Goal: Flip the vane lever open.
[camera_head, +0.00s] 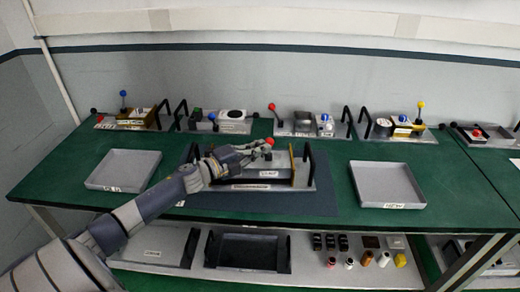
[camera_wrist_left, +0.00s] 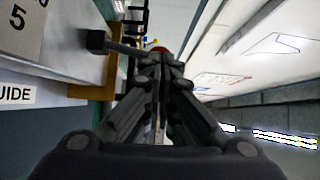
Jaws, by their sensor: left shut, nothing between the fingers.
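A metal unit (camera_head: 240,187) with a black handle at each end sits on the dark mat at the middle of the green table. A red ball knob (camera_head: 270,141) shows at its back; in the left wrist view the red knob (camera_wrist_left: 158,49) lies just beyond my fingertips. I cannot tell whether it touches them. No readable label marks it as the vane lever. My left gripper (camera_head: 262,149) reaches over the unit from the left; its fingers (camera_wrist_left: 158,60) are shut and empty. My arm hides part of the unit's left side. My right gripper is not in view.
An upright brass plate (camera_head: 292,163) stands at the unit's right side. Empty trays stand left (camera_head: 124,169) and right (camera_head: 387,184). Several knobbed units line the wall.

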